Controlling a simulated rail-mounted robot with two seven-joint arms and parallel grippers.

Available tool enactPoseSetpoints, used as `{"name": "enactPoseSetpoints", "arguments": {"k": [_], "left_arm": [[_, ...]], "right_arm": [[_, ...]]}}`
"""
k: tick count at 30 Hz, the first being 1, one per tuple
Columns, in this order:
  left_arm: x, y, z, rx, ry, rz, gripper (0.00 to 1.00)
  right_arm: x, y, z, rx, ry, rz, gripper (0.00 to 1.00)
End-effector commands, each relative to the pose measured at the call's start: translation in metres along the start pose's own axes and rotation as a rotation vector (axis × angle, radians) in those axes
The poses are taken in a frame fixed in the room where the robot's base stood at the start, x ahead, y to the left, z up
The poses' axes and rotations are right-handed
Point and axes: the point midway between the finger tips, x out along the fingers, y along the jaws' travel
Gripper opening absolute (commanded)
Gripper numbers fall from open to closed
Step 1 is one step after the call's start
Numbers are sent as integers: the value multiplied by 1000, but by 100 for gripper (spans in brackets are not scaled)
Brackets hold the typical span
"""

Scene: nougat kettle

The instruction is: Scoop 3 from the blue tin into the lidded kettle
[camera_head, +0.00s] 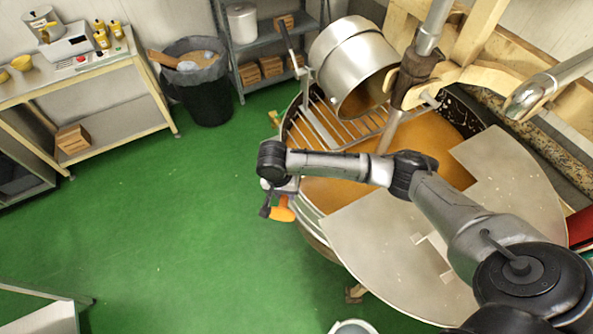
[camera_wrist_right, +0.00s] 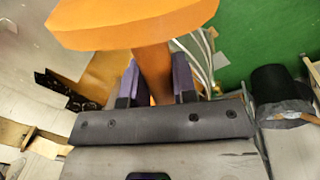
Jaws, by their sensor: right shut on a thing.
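My right gripper (camera_head: 274,207) is shut on an orange scoop (camera_head: 284,211), beside the left rim of the kettle and over the green floor side. In the right wrist view the scoop's handle (camera_wrist_right: 154,70) sits between the two finger pads, and its broad orange part (camera_wrist_right: 130,20) is beyond them. The inside of the scoop cannot be seen. The big round kettle (camera_head: 312,233) holds orange-brown mass (camera_head: 335,192) and has a flat grey lid (camera_head: 380,240) over its front part. A round pale container (camera_head: 352,327) is cut off at the bottom edge; I cannot tell whether it is the blue tin. My left gripper is not seen.
A metal drum (camera_head: 345,55) and bar grate (camera_head: 325,125) stand over the kettle's back left. A black bin (camera_head: 205,100), a grey shelf (camera_head: 265,45) and a bench with scale (camera_head: 83,48) stand at the back left. The green floor (camera_head: 170,230) is clear.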

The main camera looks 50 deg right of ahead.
Motion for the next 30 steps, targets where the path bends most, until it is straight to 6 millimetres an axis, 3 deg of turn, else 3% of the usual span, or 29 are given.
{"name": "enactPoseSetpoints", "arguments": {"k": [1, 6, 12, 20, 28, 30], "left_arm": [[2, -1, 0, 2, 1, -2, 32], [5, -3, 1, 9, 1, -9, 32], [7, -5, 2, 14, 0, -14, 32], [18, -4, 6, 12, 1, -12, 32], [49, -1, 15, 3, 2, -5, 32], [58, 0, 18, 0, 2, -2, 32]], "right_arm": [[11, -1, -20, 127, -26, 7, 0], [39, 4, -72, 508, -107, 22, 0], [61, 15, -107, 788, -168, 42, 0], [78, 20, -120, 892, -214, 39, 0], [98, 19, -121, 874, -302, -7, 0], [94, 23, -124, 866, -346, -32, 0]]}}
